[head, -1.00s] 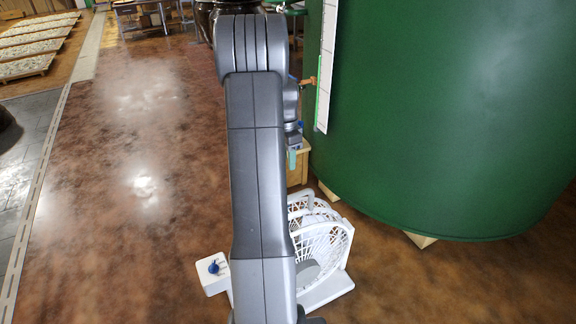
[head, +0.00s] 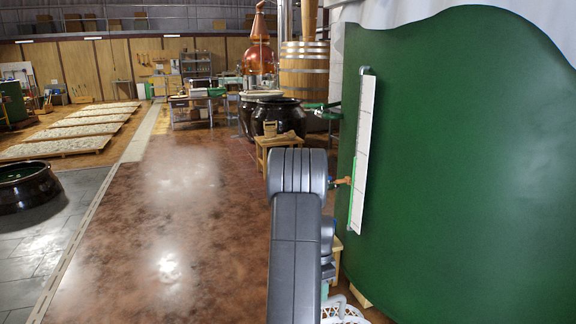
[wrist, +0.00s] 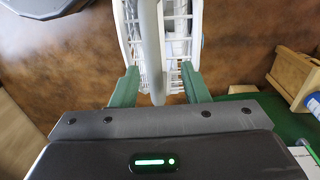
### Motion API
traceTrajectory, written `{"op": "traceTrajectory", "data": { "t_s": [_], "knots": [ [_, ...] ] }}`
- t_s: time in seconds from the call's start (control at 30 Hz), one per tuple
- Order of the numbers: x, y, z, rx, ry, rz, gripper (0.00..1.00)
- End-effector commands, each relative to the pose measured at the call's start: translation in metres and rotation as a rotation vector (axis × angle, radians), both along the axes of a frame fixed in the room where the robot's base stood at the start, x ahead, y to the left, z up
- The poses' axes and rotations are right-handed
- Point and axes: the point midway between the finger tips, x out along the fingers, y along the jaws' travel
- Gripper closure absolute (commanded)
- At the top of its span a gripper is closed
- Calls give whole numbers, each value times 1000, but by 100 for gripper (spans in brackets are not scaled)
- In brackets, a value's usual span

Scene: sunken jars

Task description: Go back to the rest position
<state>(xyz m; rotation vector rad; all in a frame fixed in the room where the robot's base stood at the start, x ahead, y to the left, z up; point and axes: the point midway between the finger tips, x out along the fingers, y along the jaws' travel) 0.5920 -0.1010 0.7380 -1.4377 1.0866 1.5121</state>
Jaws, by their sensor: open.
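My gripper (wrist: 160,88) shows in the wrist view with its two green fingers apart, one on each side. It is open, and nothing shows clamped between the fingers. In the head view my grey arm stands in the middle and hides the gripper. A bit of the white frame (head: 343,312) shows at the bottom edge, right of my arm.
A large green tank (head: 460,170) with a white gauge strip (head: 363,150) stands close on the right. A wooden stool (head: 278,145) and dark jars (head: 275,117) are ahead. A dark sunken jar (head: 25,185) is at left. The brown floor (head: 170,220) left of my arm is clear.

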Motion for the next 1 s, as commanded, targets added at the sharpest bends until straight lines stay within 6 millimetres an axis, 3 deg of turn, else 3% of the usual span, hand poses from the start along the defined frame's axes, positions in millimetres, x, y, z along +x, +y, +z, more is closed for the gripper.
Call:
{"op": "traceTrajectory", "data": {
  "t_s": [0.2,0.4,1.0],
  "knots": [
    [-4,-1,-38,1,3,-1,59],
    [-18,-8,-37,0,0,-2,59],
    [-28,-8,-39,2,12,4,59]
  ]
}}
